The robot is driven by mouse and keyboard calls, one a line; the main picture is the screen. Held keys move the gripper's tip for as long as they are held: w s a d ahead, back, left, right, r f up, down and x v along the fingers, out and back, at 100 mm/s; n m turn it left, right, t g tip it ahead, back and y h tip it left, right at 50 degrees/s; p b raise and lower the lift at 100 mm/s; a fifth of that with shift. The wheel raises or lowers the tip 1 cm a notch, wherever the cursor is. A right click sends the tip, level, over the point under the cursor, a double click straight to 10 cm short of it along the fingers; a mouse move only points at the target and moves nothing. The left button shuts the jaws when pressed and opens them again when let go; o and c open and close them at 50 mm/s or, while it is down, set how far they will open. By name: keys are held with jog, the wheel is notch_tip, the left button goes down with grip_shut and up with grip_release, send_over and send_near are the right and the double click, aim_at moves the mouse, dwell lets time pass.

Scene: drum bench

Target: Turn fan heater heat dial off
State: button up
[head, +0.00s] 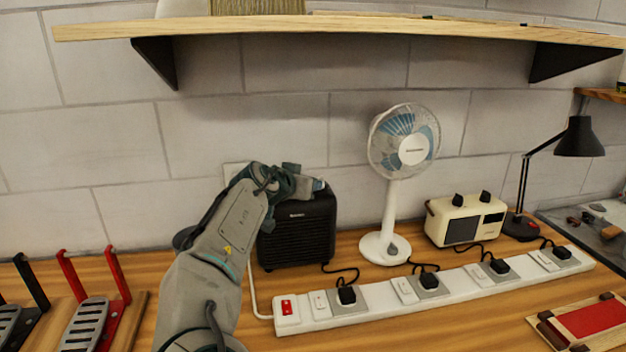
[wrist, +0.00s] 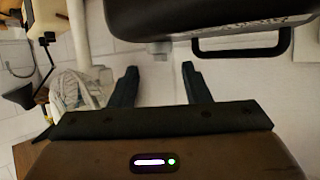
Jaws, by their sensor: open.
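The fan heater (head: 297,232) is a black box with a slatted front, standing on the bench against the wall. In the wrist view its dark body (wrist: 200,15) fills the top, with a loop handle beside it. A small grey knob (wrist: 158,50), apparently the heat dial, sticks out from the heater's edge. My gripper (head: 298,182) is over the heater's top and hides much of it in the head view. In the wrist view my gripper (wrist: 159,75) is open and empty, its fingers apart on either side of the knob's line. I cannot tell whether they touch it; its setting is unreadable.
A white desk fan (head: 391,205), a cream radio (head: 465,220) and a black lamp (head: 575,140) stand to the right. A white power strip (head: 450,290) with several plugs runs in front. A wooden shelf (head: 340,25) hangs above. Red and black stands (head: 90,310) are at left.

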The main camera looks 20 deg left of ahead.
jog(key=shift+p+x, duration=0.5)
jog(key=shift+x, duration=2.2)
jog(key=shift+c, duration=0.3)
jog(key=c, duration=0.6)
